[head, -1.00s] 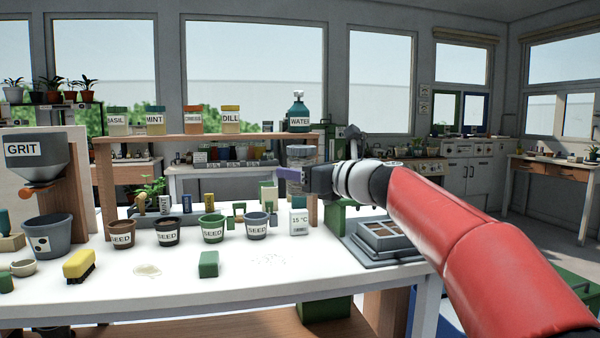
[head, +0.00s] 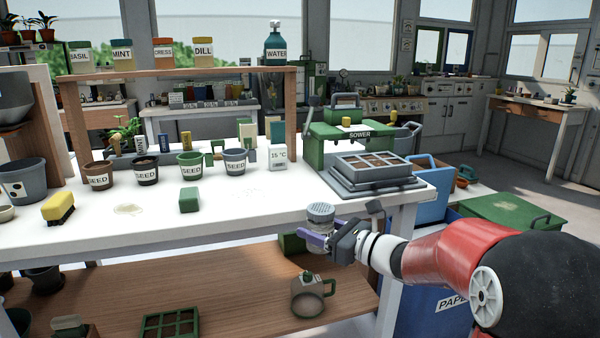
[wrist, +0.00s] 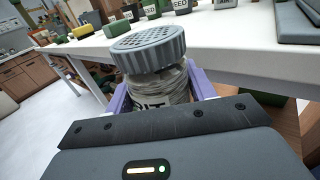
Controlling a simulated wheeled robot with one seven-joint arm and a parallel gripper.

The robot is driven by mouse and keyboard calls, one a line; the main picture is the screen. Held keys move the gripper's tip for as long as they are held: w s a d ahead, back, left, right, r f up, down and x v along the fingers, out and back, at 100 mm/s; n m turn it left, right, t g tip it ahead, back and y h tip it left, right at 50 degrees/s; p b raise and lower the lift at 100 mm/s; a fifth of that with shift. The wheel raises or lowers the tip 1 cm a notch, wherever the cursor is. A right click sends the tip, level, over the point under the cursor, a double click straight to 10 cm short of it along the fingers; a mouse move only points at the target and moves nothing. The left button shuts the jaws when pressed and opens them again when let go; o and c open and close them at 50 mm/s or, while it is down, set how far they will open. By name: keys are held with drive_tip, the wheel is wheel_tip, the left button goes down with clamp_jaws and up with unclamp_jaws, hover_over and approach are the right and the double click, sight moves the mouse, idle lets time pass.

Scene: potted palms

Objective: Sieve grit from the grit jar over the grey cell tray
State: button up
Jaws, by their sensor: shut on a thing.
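My gripper (head: 318,238) is shut on the grit jar (head: 320,226), a clear jar with a grey perforated lid. In the wrist view the jar (wrist: 158,90) stands roughly upright between the purple fingers, its label partly hidden by the gripper body. The perforated lid (wrist: 147,45) faces up. The jar is in front of the bench's front edge, below the level of the bench top. The grey cell tray (head: 372,166), with brown-filled cells, sits on a dark grey base at the right end of the bench, up and to the right of the jar.
The white bench top (head: 255,205) is mostly clear at the front. A green sower (head: 352,146) stands behind the tray. A green block (head: 189,200) and yellow brush (head: 58,208) lie to the left. A watering can (head: 310,295) stands on the lower shelf.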

drive_tip(key=s+d+f, duration=0.2)
drive_tip(key=d+f, duration=0.1)
drive_tip(key=f, duration=0.7)
drive_tip(key=s+d+f, duration=0.1)
drive_tip(key=d+f, duration=0.3)
drive_tip(key=f, duration=0.7)
drive_tip(key=s+d+f, duration=0.2)
drive_tip(key=d+f, duration=0.1)
drive_tip(key=f, duration=0.8)
drive_tip(key=shift+s+d, duration=0.2)
drive_tip(key=shift+s, duration=0.1)
